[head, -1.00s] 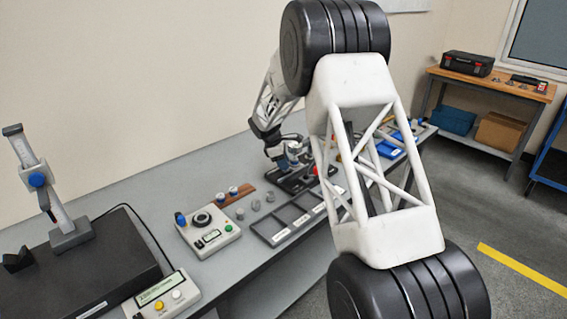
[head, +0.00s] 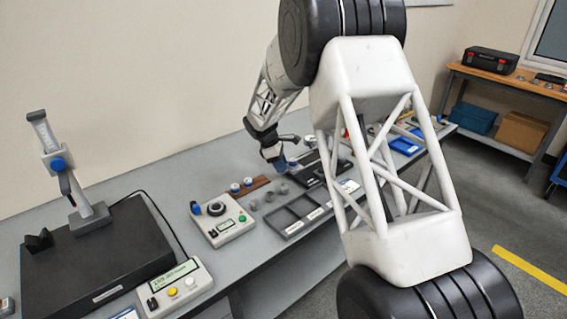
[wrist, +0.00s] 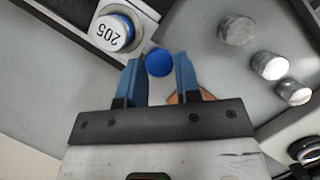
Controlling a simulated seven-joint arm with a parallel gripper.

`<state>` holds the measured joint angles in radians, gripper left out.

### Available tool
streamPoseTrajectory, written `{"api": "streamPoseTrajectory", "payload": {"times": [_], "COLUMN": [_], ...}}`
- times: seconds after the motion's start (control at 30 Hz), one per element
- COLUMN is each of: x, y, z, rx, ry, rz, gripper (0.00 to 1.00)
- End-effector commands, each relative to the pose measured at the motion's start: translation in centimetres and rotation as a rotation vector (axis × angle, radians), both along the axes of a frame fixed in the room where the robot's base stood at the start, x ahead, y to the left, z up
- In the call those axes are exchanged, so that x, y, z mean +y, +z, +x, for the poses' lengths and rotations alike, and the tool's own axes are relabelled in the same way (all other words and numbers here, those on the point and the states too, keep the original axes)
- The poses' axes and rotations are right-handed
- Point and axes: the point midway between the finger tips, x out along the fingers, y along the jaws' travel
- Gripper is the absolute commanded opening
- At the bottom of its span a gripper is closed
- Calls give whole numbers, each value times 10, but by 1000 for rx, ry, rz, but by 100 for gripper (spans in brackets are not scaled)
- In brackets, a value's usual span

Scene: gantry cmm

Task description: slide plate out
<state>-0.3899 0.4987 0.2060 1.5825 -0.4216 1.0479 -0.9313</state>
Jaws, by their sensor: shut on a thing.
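My gripper (wrist: 158,62) has its two blue fingers on either side of a round blue knob (wrist: 159,63) in the wrist view, shut on it. The plate's join to the knob cannot be made out. In the head view my gripper (head: 279,163) is low over the bench, left of the dark fixture (head: 313,170); its fingertips are too small to read.
Several metal cylinders (wrist: 270,65) stand to the right in the wrist view. A wooden rack (head: 250,188) with blue-topped parts, a sorting tray (head: 298,215) and a gauge box (head: 222,222) are close by. A black slab (head: 95,265) with a stand is at left.

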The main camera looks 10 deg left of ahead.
Motion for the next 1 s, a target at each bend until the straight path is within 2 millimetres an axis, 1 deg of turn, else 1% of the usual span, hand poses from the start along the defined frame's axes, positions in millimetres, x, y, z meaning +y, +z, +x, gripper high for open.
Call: {"api": "streamPoseTrajectory", "payload": {"times": [0.07, 0.1, 0.23, 0.27, 0.53, 0.67, 0.87, 1.0], "x": [2, 2, 2, 2, 1, 3, 9, 16], "y": [-1, -1, -2, -2, -1, 3, 18, 34], "z": [-3, -3, -3, -3, -2, -2, -1, -2], "rx": [6, 6, 6, 5, 4, 3, 1, 2], "ry": [1, 1, 1, 1, 1, 1, 1, 1], "rz": [-1, -1, -1, -1, -1, 0, 0, 0], "gripper": [8, 33, 53, 55, 55, 55, 55, 55]}}
